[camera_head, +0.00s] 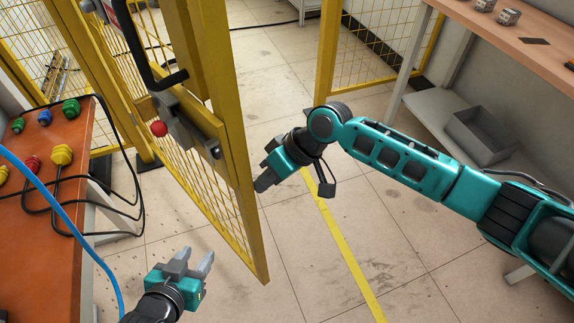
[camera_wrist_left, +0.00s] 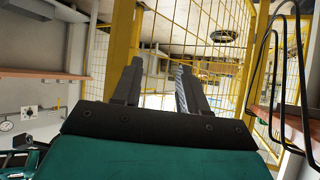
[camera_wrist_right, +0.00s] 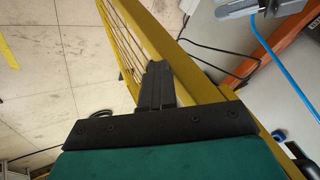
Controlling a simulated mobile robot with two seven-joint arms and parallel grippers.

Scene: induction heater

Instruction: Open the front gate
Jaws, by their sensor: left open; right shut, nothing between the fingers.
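The front gate (camera_head: 246,215) is a yellow-framed mesh panel, standing ajar at an angle, with open floor between its free edge and the yellow post (camera_head: 326,60) on the right. It carries a black handle (camera_head: 146,62) and a grey latch with a red knob (camera_head: 159,129). My right gripper (camera_head: 261,184) is shut and empty beside the gate's free edge; in the right wrist view its fingers (camera_wrist_right: 155,84) overlap the yellow frame (camera_wrist_right: 150,35), and contact cannot be told. My left gripper (camera_head: 198,262) is open and empty, low in front of the gate. Yellow mesh shows beyond its fingers (camera_wrist_left: 156,85).
An orange-brown table (camera_head: 45,250) with colored buttons, black cables and a blue hose stands at the left. A wooden-topped bench (camera_head: 520,45) with a grey bin (camera_head: 483,135) on its lower shelf stands at the right. The tiled floor with a yellow line (camera_head: 345,255) is clear.

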